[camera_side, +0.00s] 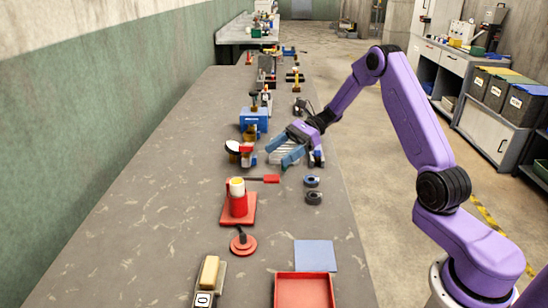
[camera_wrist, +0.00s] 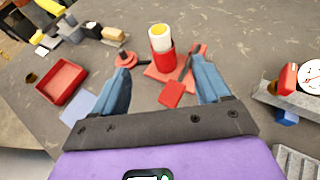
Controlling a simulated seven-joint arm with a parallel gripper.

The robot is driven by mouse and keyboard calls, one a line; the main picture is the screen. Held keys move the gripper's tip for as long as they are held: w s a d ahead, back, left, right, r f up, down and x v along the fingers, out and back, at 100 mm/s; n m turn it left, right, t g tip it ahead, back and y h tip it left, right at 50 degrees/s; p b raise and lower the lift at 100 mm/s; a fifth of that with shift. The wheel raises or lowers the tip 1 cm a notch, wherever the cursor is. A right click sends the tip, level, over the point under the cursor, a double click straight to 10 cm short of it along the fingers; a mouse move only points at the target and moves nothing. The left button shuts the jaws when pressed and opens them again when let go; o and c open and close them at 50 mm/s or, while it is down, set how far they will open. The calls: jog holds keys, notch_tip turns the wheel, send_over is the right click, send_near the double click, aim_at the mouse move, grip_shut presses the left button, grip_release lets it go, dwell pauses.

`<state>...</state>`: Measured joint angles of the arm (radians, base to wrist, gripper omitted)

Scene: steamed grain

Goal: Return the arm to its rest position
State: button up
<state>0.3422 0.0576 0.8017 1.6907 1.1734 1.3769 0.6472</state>
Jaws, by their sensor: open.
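My gripper (camera_side: 279,153) is open and empty, its two blue fingers held above the table in the middle of the side view. In the wrist view the gripper (camera_wrist: 160,72) has its fingers wide apart with nothing between them held. A red pot (camera_side: 239,207) stands upright on a red mat (camera_side: 249,217), with a pale yellow-topped piece (camera_side: 237,187) on it. The pot also shows in the wrist view (camera_wrist: 164,61), beyond the fingertips. A red-bladed paddle (camera_side: 271,179) with a dark handle lies near the mat, apart from the gripper.
A blue box (camera_side: 254,123) and a round white-faced item (camera_side: 233,147) stand left of the gripper. A red tray (camera_side: 304,291), a blue sheet (camera_side: 315,255) and a red disc (camera_side: 243,246) lie nearer. The table's left side is clear.

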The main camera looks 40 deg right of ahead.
dwell(0.4)
jog(key=s+a+r+n+g+h, duration=0.1)
jog(key=s+a+n+g+h, duration=0.25)
jog(key=s+a+n, duration=0.45)
jog(key=s+a+r+n+g+h, duration=0.25)
jog(key=s+a+n+g, duration=0.2)
jog(key=s, duration=0.45)
jog(key=s+d+n+t+h, duration=0.2)
jog(key=s+n+h, duration=0.1)
jog(key=s+n, duration=0.7)
jog(key=s+d+n+t+h, duration=0.2)
jog(key=s+n+t+h, duration=0.1)
jog(key=s+n, duration=0.7)
jog(key=shift+s+d+r+t+h, duration=0.3)
jog(key=shift+s+r+h, duration=0.05)
jog(key=shift+h, duration=0.05)
